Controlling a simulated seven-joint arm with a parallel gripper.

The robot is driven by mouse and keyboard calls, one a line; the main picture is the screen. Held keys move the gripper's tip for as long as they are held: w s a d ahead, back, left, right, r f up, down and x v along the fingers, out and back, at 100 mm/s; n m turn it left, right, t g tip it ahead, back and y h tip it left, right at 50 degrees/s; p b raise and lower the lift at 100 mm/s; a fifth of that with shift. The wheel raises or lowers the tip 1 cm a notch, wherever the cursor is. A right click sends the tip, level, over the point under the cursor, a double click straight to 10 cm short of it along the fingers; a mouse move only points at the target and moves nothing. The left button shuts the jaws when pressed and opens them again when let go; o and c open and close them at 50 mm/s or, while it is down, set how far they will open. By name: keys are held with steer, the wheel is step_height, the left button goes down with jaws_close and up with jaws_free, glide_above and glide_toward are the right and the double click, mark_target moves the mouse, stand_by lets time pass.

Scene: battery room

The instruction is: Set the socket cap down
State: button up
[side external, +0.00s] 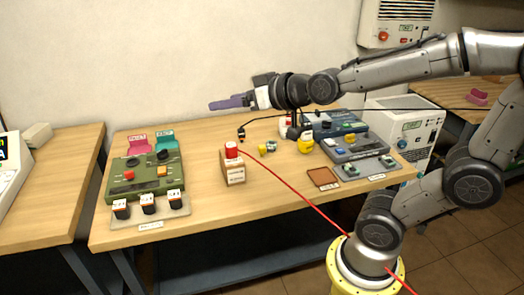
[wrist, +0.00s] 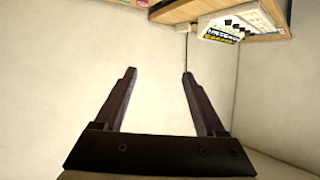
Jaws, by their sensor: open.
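My gripper (side external: 213,105) is high above the back of the wooden table, pointing left toward the wall. Its two dark fingers stand apart with nothing between them in the wrist view (wrist: 158,73). No part is clearly recognisable as the socket cap. A red-topped cylinder (side external: 231,150) stands on a small labelled wooden block (side external: 233,173) at mid-table. A small yellow-and-grey part (side external: 268,147) lies to its right, and a small black piece (side external: 241,133) is behind it. I cannot tell whether any of these is the cap. My gripper is apart from all of them.
A green panel (side external: 125,164) and several small black-and-white parts (side external: 148,204) occupy the table's left. Grey-blue devices (side external: 352,147) and a brown square tray (side external: 323,178) are at right. A red cable (side external: 298,192) crosses the front edge. The front middle of the table is bare.

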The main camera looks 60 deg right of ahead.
mark_target(263, 149)
steer(key=w+d+f+m+h, duration=0.45)
steer(key=w+d+f, duration=0.35)
steer(key=d, duration=0.4)
steer(key=s+d+f+g+h, duration=0.1)
steer(key=s+d+f, duration=0.1)
steer(key=f, duration=0.5)
steer(key=s+d+f+m+g+h, duration=0.1)
steer(key=s+d+f+g, duration=0.1)
steer(key=d+f, duration=0.3)
steer(key=s+d+f+m+g+h, duration=0.1)
steer(key=s+d+f, duration=0.2)
steer(key=f, duration=0.6)
steer(key=shift+s+d+h, duration=0.25)
steer(key=shift+s+h, duration=0.1)
steer(key=x, duration=0.8)
steer(key=shift+d, duration=0.1)
steer(key=shift+x, duration=2.7)
steer(key=shift+s+d, duration=0.1)
steer(key=shift+c, duration=0.3)
jaws_close()
